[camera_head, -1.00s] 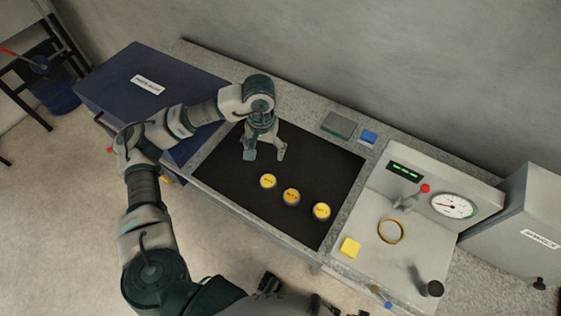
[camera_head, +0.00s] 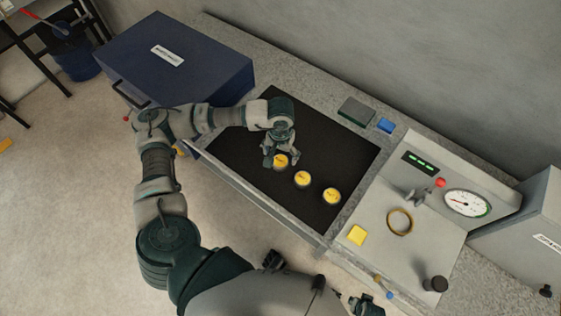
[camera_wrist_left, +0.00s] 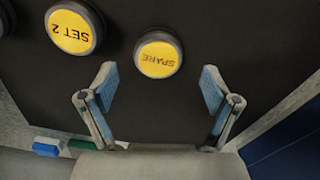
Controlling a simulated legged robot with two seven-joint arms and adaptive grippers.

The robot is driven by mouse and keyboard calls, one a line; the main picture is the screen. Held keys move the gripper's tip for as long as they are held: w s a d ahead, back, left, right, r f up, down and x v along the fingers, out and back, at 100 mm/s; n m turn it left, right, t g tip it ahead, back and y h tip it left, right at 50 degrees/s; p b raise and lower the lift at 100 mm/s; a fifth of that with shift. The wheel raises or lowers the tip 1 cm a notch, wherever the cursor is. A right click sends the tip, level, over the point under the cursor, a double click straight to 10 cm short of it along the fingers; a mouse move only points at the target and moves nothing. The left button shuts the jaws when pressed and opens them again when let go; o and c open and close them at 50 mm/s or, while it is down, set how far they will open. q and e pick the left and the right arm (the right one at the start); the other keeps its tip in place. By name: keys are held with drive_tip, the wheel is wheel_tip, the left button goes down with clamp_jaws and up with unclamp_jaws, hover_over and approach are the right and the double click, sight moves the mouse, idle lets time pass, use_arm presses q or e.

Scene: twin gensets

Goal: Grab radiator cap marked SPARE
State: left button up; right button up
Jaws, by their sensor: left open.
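The radiator cap marked SPARE (camera_wrist_left: 158,58) has a yellow round top and dark rim, and lies on a black mat. In the head view it is the leftmost cap (camera_head: 281,161) of a row of three. My left gripper (camera_head: 281,160) is right over it, partly covering it. In the left wrist view my open left gripper (camera_wrist_left: 158,80) has its blue-padded fingers apart, with the cap just beyond the gap between the tips, not gripped. The SET 2 cap (camera_wrist_left: 74,28) is beside it, the middle cap (camera_head: 302,179) in the head view.
A third yellow cap (camera_head: 332,196) ends the row; its marking is too small to read. The black mat (camera_head: 335,150) is otherwise bare. A dark blue box (camera_head: 200,65) stands at left, and a grey gauge panel (camera_head: 425,210) at right. Green and blue blocks (camera_head: 356,110) lie behind the mat.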

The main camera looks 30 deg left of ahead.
sight(280, 160)
use_arm(q)
wheel_tip(280, 160, down, 3)
drive_tip(key=shift+s+d+r, duration=0.1)
drive_tip(key=shift+s+r, duration=0.05)
drive_tip(key=shift+f, duration=0.3)
drive_tip(key=c, duration=1.3)
drive_tip(key=shift+o, duration=0.2)
drive_tip(key=shift+r, duration=0.15)
